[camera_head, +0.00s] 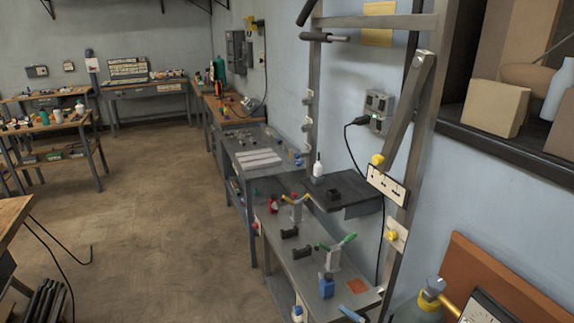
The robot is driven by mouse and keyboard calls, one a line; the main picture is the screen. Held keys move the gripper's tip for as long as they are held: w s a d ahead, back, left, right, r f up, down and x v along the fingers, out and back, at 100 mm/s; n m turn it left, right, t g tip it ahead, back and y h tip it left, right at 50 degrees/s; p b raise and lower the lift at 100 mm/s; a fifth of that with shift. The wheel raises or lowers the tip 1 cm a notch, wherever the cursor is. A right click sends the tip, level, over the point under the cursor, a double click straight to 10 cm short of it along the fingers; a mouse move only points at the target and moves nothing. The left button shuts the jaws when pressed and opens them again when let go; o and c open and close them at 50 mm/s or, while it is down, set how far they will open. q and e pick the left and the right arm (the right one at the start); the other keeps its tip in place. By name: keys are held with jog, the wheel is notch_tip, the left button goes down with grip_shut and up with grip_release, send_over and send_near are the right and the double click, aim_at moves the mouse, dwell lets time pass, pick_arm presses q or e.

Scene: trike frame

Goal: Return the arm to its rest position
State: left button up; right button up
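Neither of my grippers shows in the head view, and no arm link of mine can be made out. The trike frame cannot be picked out either. A blue bottle (326,286) stands near the bench's front.
The brown floor (160,190) is clear from the centre to the left. A wooden table edge (12,215) juts in at left. A yellow-topped valve (432,289) is close at bottom right.

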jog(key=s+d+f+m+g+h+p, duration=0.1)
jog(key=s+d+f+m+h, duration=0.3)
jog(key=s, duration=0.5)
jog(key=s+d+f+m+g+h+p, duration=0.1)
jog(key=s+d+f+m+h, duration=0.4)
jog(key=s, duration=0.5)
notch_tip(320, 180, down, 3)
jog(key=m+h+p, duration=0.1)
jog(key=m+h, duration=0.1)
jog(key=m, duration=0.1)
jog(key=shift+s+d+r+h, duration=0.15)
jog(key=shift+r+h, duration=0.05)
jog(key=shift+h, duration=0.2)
